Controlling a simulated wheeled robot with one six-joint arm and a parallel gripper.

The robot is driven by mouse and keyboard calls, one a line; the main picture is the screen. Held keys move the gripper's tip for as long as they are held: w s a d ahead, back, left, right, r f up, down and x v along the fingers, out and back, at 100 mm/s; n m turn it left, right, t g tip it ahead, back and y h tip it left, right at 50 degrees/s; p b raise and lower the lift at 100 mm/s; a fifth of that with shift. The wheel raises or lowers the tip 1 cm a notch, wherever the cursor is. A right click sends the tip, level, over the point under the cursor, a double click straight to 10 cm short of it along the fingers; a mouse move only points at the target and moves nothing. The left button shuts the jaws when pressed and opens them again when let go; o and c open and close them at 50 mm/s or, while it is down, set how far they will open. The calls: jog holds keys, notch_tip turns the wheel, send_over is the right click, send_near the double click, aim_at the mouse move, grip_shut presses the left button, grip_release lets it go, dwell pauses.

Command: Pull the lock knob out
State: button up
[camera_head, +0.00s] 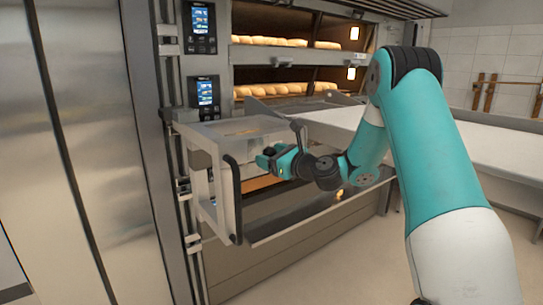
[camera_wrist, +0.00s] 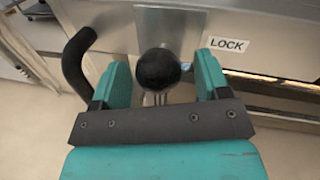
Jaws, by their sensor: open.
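The lock knob (camera_wrist: 158,69) is a black ball on a short metal stem, in the middle of the wrist view. A white label reading LOCK (camera_wrist: 229,44) is on the metal panel to its right. My gripper (camera_wrist: 160,75) is open, with one teal finger on each side of the knob and a gap showing at both sides. In the head view my gripper (camera_head: 268,158) is at the oven loader's metal frame (camera_head: 232,130). The knob cannot be made out in the head view.
A black curved handle (camera_wrist: 76,60) stands close to the left finger; it also shows in the head view (camera_head: 234,198). Deck ovens with bread loaves (camera_head: 270,41) and control screens (camera_head: 204,93) are behind. A white surface (camera_head: 500,150) extends right. Floor is clear at front.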

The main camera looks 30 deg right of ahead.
jog(key=shift+w+a, duration=0.1)
jog(key=b+v, duration=0.9)
jog(key=v, duration=0.8)
jog(key=shift+s, duration=0.2)
jog(key=shift+r, duration=0.1)
